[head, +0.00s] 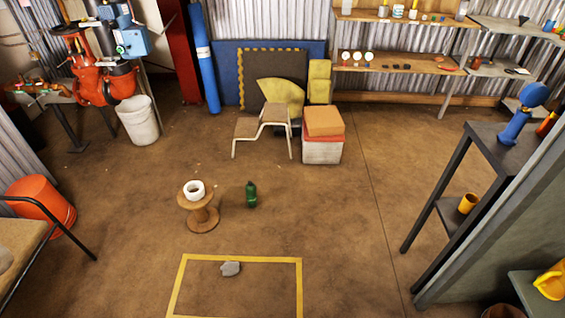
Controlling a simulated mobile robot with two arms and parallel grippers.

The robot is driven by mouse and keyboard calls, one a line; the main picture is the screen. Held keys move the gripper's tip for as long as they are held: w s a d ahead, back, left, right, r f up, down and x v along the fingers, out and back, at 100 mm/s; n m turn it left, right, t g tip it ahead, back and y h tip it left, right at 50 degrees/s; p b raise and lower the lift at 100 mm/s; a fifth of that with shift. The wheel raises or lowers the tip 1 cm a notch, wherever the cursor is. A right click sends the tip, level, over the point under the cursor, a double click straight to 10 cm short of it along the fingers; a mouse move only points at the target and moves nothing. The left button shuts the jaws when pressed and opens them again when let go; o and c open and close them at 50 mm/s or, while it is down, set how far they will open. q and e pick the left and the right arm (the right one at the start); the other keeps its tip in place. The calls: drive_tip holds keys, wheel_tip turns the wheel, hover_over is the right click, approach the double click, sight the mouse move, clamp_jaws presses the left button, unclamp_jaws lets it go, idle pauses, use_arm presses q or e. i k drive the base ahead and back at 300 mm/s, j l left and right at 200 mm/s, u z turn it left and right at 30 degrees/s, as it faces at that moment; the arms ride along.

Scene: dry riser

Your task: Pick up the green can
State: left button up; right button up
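A small dark green can-like object (251,194) stands upright on the brown floor near the middle of the head view. It is just right of a wooden spool (203,219) and apart from it. It is small in the picture, so its exact shape is hard to make out. Neither of my grippers shows in this view.
A white ring (194,190) lies on the spool. A step stool (276,119) and boxes (323,148) stand behind. A dark shelf table (485,150) is right. Floor right of the can is clear.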

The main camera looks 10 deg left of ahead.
sight(250, 188)
drive_tip(key=i+l+u, duration=0.1)
drive_tip(key=i, duration=0.55)
drive_tip(key=i+l, duration=0.15)
drive_tip(key=i, duration=0.45)
drive_tip(key=i+l+u, duration=0.15)
drive_tip(key=i, duration=0.5)
